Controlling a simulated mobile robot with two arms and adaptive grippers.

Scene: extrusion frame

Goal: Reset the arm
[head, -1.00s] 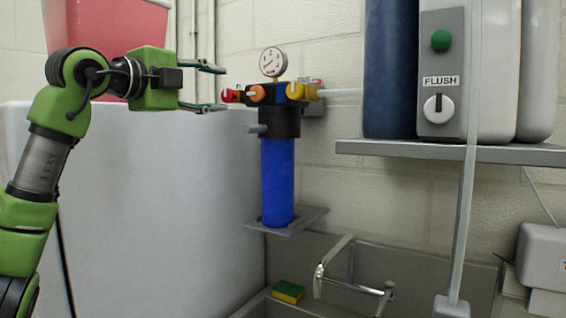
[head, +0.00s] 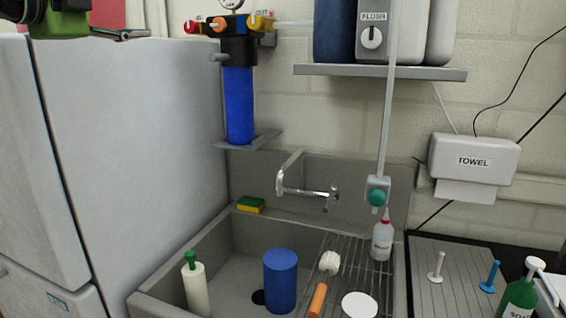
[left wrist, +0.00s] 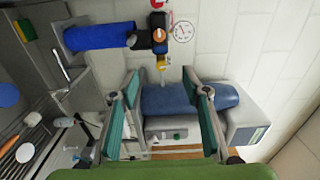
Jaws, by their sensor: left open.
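My left gripper (head: 122,34) is at the top left of the head view, mostly cut off by the frame edge, in front of the white cabinet. In the left wrist view my left gripper (left wrist: 160,76) has its two fingers spread wide, with nothing between the pads. The blue filter housing (head: 239,105), with red, orange and yellow knobs on its head, is on the wall to its right and apart from it. It also shows in the left wrist view (left wrist: 100,36). My right gripper is not in view.
A grey sink (head: 170,290) holds a blue cylinder (head: 280,280), a white bottle (head: 197,288) and a wire rack (head: 345,262). A faucet (head: 305,190) stands behind. A shelf (head: 380,72) with tanks and a towel dispenser (head: 473,160) are on the wall. The tall white cabinet (head: 130,130) fills the left.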

